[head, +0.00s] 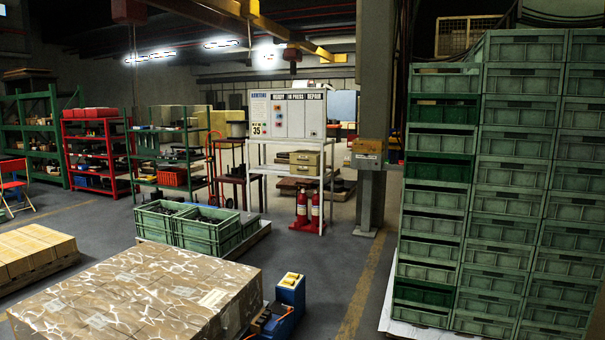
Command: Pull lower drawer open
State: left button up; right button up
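Neither of my grippers shows in the head view.
A wrapped pallet load (140,295) and a blue-and-yellow machine (288,298) fill the near left. Green crates (200,232) sit behind them. Tall stacked crates (510,190) block the right. Open floor (335,260) lies between.

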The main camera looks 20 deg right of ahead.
aim_at(296, 169)
jog(key=i+l, duration=3.1)
jog(key=i, duration=0.2)
jog(key=i+l, duration=0.3)
jog(key=i, duration=0.25)
jog(key=i+l, duration=0.35)
jog(key=i, duration=0.15)
jog(key=i+l+z, duration=0.1)
jog(key=i+l, duration=0.2)
jog(key=i, duration=0.2)
jog(key=i+l, duration=0.25)
jog(key=i, duration=0.3)
